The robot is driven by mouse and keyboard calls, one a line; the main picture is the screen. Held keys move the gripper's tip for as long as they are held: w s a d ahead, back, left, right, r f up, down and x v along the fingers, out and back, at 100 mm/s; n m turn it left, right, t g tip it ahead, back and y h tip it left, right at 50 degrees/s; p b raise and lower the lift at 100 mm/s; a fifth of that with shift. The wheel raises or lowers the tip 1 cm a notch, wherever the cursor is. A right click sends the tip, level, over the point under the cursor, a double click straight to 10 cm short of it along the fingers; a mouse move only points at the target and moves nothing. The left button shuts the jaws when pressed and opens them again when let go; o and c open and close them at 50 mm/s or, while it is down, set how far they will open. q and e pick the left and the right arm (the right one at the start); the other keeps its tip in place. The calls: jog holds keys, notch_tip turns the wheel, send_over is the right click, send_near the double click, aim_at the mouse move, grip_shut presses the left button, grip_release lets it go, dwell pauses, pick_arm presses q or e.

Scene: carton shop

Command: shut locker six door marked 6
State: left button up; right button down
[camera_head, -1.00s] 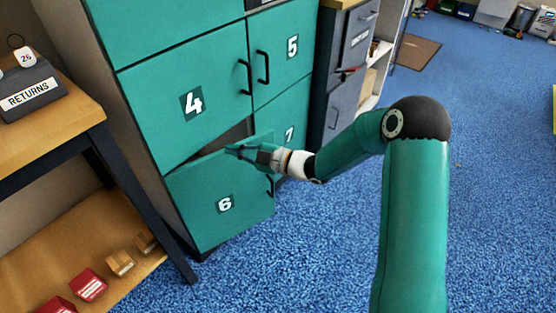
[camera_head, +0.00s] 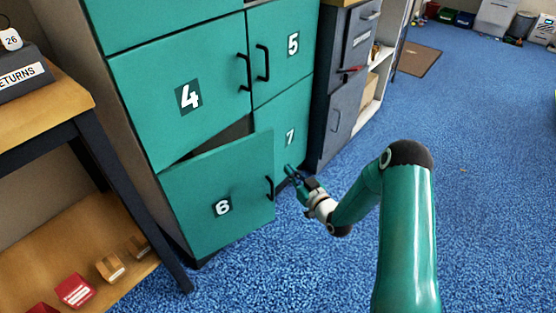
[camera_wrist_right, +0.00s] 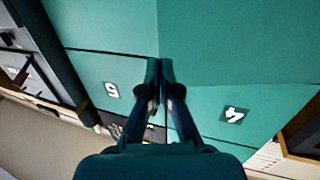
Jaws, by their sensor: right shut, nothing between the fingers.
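The locker six door (camera_head: 222,180), teal and marked 6, stands partly open at the bottom of the locker bank. It is hinged on its left side, and a dark gap shows above it. Its dark handle (camera_head: 269,188) is near its right edge. My right gripper (camera_head: 290,171) is shut and empty, just right of the door's free edge and in front of door 7 (camera_head: 290,136). It looks apart from the handle. In the right wrist view the shut fingers (camera_wrist_right: 166,64) point at teal locker surfaces, with upside-down 5 and 4 labels. My left gripper is not in view.
Doors 4 (camera_head: 188,97) and 5 (camera_head: 293,44) above are shut. A wooden table (camera_head: 40,112) with a shelf of small boxes stands at left. A grey drawer cabinet (camera_head: 345,95) stands right of the lockers.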

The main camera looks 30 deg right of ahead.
aim_at(273, 153)
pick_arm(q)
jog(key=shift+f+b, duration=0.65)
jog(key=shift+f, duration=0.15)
pick_arm(e)
jog(key=w, duration=0.7)
jog(key=shift+w, duration=0.15)
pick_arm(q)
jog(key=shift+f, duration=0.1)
pick_arm(e)
jog(key=shift+d, duration=0.1)
